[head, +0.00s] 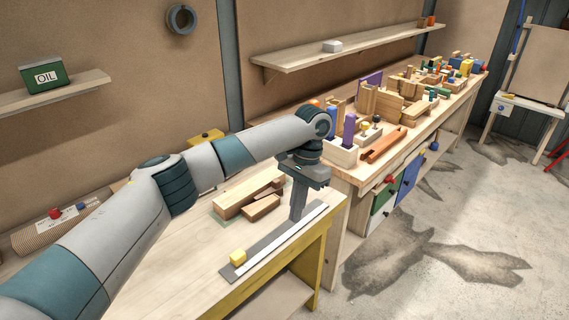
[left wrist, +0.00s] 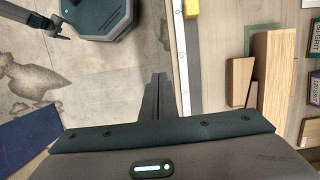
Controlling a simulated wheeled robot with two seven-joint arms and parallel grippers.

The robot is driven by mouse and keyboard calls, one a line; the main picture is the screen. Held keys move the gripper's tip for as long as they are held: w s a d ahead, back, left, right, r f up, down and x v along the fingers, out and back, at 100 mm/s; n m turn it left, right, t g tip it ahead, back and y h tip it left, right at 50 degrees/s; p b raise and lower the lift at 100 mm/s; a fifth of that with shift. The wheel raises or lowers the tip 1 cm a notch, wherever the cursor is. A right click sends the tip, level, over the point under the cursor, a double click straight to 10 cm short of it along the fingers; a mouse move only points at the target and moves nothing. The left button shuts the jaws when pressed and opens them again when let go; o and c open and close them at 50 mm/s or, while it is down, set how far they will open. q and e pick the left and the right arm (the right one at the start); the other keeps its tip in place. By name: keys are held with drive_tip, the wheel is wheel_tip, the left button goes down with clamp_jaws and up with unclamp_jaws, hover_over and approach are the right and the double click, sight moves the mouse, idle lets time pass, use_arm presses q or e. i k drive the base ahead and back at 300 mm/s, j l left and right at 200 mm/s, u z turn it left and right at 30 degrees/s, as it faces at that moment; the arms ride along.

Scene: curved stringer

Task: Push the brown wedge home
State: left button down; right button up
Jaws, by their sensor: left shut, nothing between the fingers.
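On the near table lie a long pale wood block (head: 240,197) and a shorter brown wood piece (head: 261,208) in front of it. The shorter piece may be the brown wedge; I cannot tell for sure. In the left wrist view the long block (left wrist: 273,72) and the shorter piece (left wrist: 240,82) lie side by side at the right. My left gripper (head: 297,218) is shut and empty, pointing down, to the right of the wood pieces and apart from them. Its fingers (left wrist: 158,78) show beside the white strip. A dark gripper, apparently my right one (left wrist: 60,28), shows at top left, its jaws unclear.
A grey and white strip (head: 260,254) lies along the table's front edge with a yellow block (head: 238,256) at its near end. A cluttered workbench (head: 345,176) stands beyond the near table. Open floor (head: 450,220) lies to the right.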

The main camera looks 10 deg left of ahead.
sight(276, 187)
drive_tip(key=i+j, duration=0.1)
drive_tip(key=i, duration=0.45)
drive_tip(key=i+j, duration=0.15)
drive_tip(key=i, duration=0.35)
